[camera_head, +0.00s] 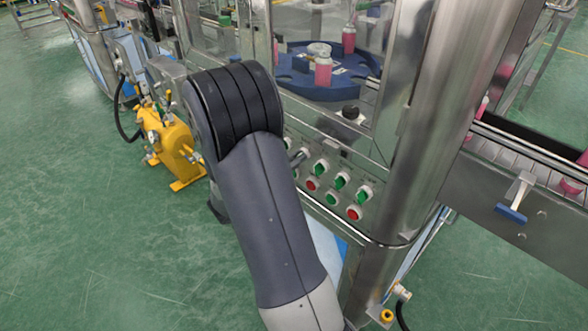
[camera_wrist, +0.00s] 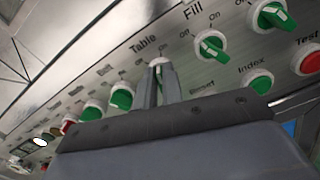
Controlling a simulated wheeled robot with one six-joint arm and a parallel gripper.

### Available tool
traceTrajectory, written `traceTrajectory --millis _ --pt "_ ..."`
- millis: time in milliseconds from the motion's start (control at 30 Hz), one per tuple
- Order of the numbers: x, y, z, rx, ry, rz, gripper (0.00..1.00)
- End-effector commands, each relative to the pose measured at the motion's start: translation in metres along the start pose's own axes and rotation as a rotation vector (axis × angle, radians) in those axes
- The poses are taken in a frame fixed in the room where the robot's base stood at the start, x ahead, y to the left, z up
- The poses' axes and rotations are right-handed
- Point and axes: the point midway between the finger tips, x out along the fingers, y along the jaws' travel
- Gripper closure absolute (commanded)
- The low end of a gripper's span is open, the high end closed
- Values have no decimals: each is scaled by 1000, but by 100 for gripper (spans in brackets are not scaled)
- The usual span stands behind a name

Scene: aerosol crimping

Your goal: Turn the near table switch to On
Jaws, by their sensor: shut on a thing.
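The table switch (camera_wrist: 157,61) sits under the label "Table" on the steel panel in the wrist view. Only its pale rim shows past my fingers; its green knob is hidden, so I cannot tell which way it points. My gripper (camera_wrist: 160,82) is shut on this switch, its two grey fingers close together over it. In the head view my grey arm reaches down in front of the panel (camera_head: 336,216) and hides most of the gripper.
A green Fill switch (camera_wrist: 211,46) is just right of my fingers, with a green Index button (camera_wrist: 259,82) and a red Test button (camera_wrist: 306,60) beyond. Another green switch (camera_wrist: 121,97) is to the left. A steel post (camera_head: 408,130) stands right of the panel.

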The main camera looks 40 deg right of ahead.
Motion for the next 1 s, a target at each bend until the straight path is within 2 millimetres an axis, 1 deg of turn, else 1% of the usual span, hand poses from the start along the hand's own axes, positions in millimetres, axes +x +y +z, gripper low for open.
traceTrajectory --millis 33,200,400,600,1000 --pt "0 -2 -5 38 -1 0 100" --pt "0 -2 -4 145 0 1 100" --pt "0 -2 -2 225 0 1 100" --pt "0 -2 -1 262 0 0 100" --pt "0 -2 0 269 0 0 100"
